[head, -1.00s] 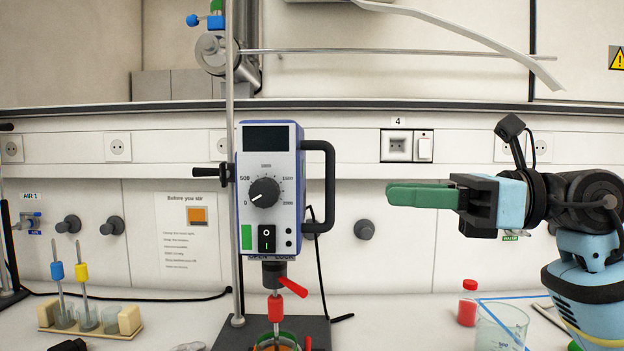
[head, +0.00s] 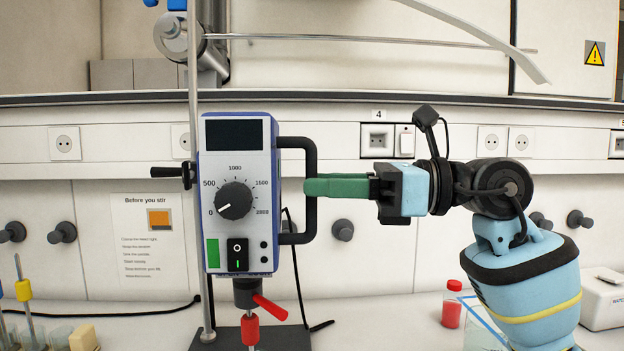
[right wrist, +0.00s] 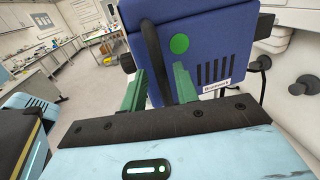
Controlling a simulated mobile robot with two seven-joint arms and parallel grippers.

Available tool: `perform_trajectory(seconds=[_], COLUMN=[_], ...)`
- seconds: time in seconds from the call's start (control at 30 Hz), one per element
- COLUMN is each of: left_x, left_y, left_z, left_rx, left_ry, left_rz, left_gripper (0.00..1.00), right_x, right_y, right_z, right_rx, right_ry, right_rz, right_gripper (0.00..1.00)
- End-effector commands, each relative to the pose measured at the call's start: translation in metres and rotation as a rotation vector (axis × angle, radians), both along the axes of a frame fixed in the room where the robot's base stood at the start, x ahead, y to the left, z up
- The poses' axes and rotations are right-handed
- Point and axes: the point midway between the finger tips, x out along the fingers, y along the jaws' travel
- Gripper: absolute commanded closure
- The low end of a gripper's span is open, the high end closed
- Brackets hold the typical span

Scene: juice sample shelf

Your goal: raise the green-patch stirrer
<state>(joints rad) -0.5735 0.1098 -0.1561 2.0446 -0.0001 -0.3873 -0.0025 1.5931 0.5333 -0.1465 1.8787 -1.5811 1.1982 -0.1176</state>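The stirrer (head: 238,187) is a blue and white box with a dial, a dark display and a green patch (head: 212,252) at its lower left front. It is mounted on an upright metal rod (head: 193,90). A black loop handle (head: 298,238) sticks out from its right side. In the right wrist view the stirrer's blue side (right wrist: 205,45) has a green disc, and the handle (right wrist: 152,55) stands between my open, spread fingers. My left gripper is out of view.
A black clamp knob (head: 168,172) is on the rod's left. A red chuck lever (head: 270,308) is below the stirrer. A red bottle (head: 452,305) stands at right, and a rack with glasses (head: 83,339) at lower left. A grey bar crosses above.

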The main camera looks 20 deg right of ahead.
Motion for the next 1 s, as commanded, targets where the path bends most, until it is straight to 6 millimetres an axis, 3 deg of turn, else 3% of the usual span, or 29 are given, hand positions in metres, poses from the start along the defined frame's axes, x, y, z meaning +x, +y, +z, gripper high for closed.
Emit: perform_trajectory(seconds=[0.2,0.53,0.77,1.0], left_x=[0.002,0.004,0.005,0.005], left_y=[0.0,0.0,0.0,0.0], left_z=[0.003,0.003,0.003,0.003], left_rx=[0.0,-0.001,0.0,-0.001], left_ry=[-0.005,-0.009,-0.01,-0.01], left_rz=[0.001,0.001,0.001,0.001], left_gripper=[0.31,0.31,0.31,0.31], right_x=[0.009,0.011,0.011,0.011], right_y=[0.018,0.02,0.02,0.02], right_z=[0.001,0.0,0.0,0.0], right_rx=[0.002,0.001,0.001,0.0], right_ry=[-0.001,0.0,0.0,0.0], right_rz=[0.001,-0.001,0.0,0.0], right_gripper=[0.7,0.7,1.0,1.0])
